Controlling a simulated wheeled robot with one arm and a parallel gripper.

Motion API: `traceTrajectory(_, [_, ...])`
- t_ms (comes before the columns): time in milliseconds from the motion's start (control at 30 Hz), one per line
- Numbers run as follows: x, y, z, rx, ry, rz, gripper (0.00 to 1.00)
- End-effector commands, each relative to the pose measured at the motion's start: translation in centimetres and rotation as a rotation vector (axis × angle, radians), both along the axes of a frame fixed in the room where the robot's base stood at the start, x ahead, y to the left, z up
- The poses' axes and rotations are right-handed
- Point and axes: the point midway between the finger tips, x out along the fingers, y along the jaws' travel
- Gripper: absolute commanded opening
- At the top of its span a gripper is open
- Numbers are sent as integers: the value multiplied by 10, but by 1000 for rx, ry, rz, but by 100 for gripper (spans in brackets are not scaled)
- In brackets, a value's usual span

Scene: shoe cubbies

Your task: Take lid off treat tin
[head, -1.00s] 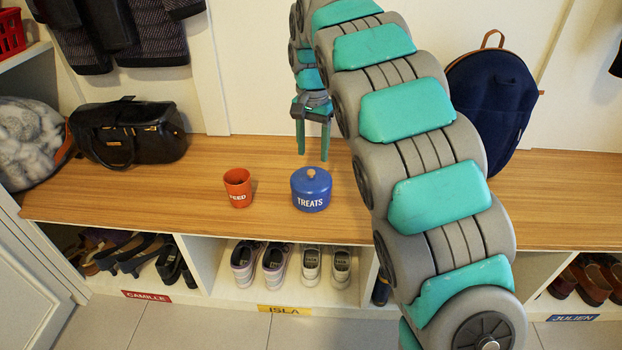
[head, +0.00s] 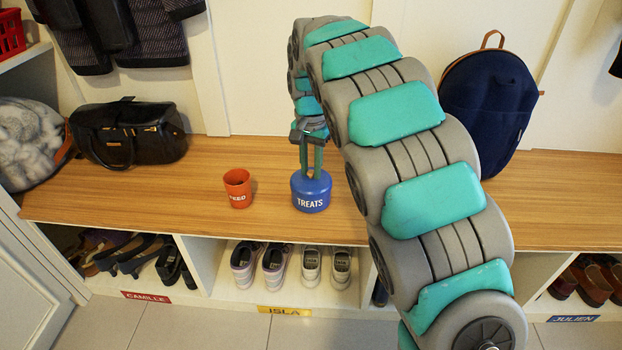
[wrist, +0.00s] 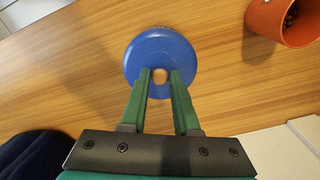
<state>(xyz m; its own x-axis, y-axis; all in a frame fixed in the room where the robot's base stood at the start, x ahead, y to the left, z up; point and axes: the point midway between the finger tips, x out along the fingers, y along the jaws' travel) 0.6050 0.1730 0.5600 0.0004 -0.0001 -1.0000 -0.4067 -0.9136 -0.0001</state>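The treat tin (head: 310,199) is blue, round and marked TREATS, and stands upright on the wooden bench. Its blue lid (wrist: 140,50) is on, with a small light wooden knob (wrist: 160,76) at the centre. My gripper (head: 312,176) points straight down at the lid; in the wrist view, its green fingertips (wrist: 160,73) are on either side of the knob. They are touching it or very close to it; I cannot tell which. The tin's body is hidden under the lid in the wrist view.
A red cup marked FEED (head: 237,188) stands just left of the tin. A black bag (head: 128,135) is farther left and a navy backpack (head: 490,105) at right. Shoes fill cubbies below. The bench (head: 260,160) behind the tin is clear.

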Motion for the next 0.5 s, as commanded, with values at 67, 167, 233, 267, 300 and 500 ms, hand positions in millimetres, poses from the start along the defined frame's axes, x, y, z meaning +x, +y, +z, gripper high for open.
traceTrajectory(67, [0,0,0,0,0,0,19])
traceTrajectory(167, [0,0,0,0,0,0,8])
traceTrajectory(233, [0,0,0,0,0,0,0])
traceTrajectory(267, [0,0,0,0,0,0,0])
traceTrajectory(300, [0,0,0,0,0,0,0])
traceTrajectory(500, [0,0,0,0,0,0,0])
